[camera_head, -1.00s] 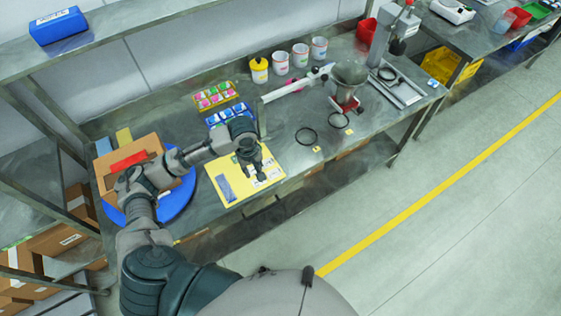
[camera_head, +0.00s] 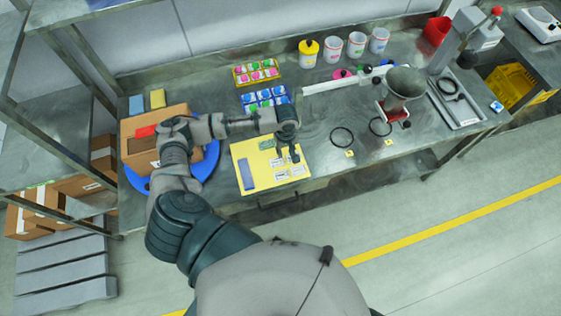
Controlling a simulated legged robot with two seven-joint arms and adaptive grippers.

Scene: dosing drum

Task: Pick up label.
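Several small white labels (camera_head: 298,171) lie on a yellow mat (camera_head: 243,152) on the metal bench. A blue-grey strip (camera_head: 246,174) lies on the mat's left part, and a greenish piece (camera_head: 268,144) lies near its back edge. My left gripper (camera_head: 288,157) points down over the mat's right part, close above the labels. Its two fingers look apart, with nothing visible between them. The gripper hides part of the mat and perhaps some labels. My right gripper is not in view.
An open cardboard box (camera_head: 142,164) stands on a blue disc (camera_head: 199,175) at left. Yellow (camera_head: 256,73) and blue (camera_head: 263,99) trays sit behind the mat. A grey bowl on a stand (camera_head: 405,83) and black rings (camera_head: 342,138) are at right. Tubs line the back.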

